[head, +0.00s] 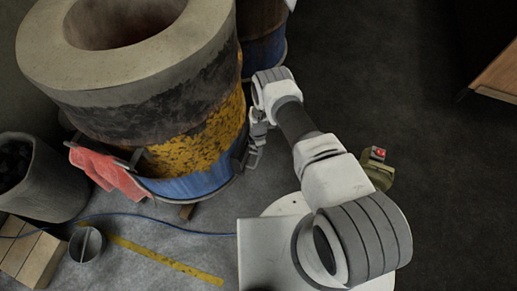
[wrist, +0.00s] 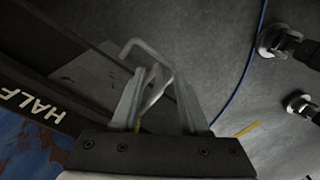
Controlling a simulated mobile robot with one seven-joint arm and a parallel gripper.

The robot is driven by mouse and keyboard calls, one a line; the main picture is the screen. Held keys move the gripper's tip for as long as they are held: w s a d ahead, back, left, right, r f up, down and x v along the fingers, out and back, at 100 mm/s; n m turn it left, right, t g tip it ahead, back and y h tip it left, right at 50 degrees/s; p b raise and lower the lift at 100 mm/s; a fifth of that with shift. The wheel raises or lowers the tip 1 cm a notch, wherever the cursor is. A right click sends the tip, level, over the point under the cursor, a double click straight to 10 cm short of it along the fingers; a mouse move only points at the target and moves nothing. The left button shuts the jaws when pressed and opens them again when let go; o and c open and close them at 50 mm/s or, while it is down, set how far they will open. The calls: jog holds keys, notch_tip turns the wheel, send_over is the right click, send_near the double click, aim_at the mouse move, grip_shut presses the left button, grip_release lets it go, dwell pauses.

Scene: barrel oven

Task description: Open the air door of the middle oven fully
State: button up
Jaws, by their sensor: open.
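The nearest barrel oven (head: 190,135) has a pale clay rim, a worn yellow band and a blue lower part. My gripper (head: 252,158) is low at its right side, close to the blue base. In the wrist view my gripper (wrist: 160,85) is open, with a bent grey metal handle (wrist: 151,52) partly between and beyond its fingers. I cannot tell whether the fingers touch it. A dark strip marked HALF (wrist: 18,97) runs along the left, beside rusty blue metal (wrist: 40,150). The air door's panel is not clearly seen in the head view.
Another blue barrel (head: 264,50) stands behind. A grey bin (head: 45,185), a small metal can (head: 87,245), a blue cable (head: 165,228) and yellow tape (head: 165,260) are at left. Floor at right is mostly clear; a wooden edge (head: 497,75) juts in.

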jog(key=c, duration=0.7)
jog(key=shift+s, duration=0.1)
grip_shut()
